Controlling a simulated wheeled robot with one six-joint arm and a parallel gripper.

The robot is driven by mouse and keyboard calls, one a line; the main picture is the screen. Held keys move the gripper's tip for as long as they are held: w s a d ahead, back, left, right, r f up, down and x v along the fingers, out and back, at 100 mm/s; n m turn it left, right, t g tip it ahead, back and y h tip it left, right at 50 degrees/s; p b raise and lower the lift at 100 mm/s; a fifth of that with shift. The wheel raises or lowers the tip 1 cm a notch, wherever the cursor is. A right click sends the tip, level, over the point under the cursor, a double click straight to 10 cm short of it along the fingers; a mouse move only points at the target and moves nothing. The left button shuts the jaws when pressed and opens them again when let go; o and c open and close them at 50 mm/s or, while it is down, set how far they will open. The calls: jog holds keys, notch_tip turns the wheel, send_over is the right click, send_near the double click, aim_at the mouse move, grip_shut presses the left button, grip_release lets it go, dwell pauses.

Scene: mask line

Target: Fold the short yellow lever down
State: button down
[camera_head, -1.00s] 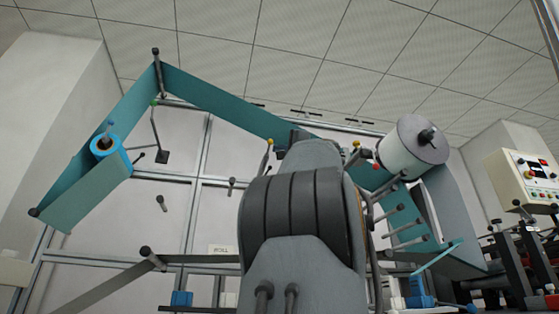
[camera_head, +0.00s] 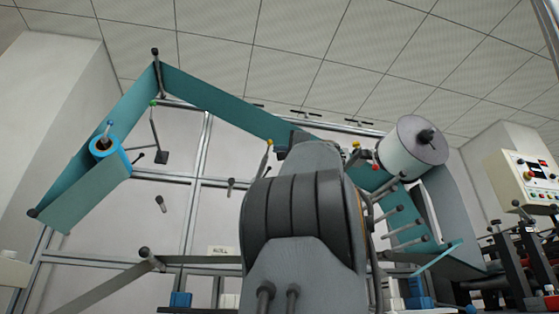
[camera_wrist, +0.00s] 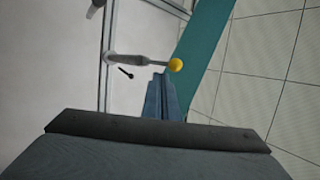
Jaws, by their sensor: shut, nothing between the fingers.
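A lever with a round yellow knob (camera_wrist: 176,65) and a grey shaft (camera_wrist: 140,60) shows in the wrist view, just past my fingertips. The shaft runs out from a mount by a frame bar, toward the ceiling side. My gripper (camera_wrist: 158,77) is shut and empty, its tips close beside the knob; I cannot tell whether they touch. In the head view a yellow-knobbed lever (camera_head: 269,144) stands upright, leaning slightly right, just left of my arm. Another yellow knob (camera_head: 356,145) shows right of my arm. My arm hides most of the gripper there.
A teal web (camera_head: 215,97) runs behind the levers. A green-tipped lever (camera_head: 154,125) and a blue roll (camera_head: 109,157) are at left. A white roll (camera_head: 402,157), several grey rollers (camera_head: 409,224) and a control box (camera_head: 527,182) are at right. A small dark peg (camera_wrist: 125,72) sits near the lever.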

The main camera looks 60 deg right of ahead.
jog(key=s+f, duration=0.6)
jog(key=s, duration=0.1)
jog(key=shift+d, duration=0.35)
jog(key=shift+s+f, duration=0.1)
dwell(0.6)
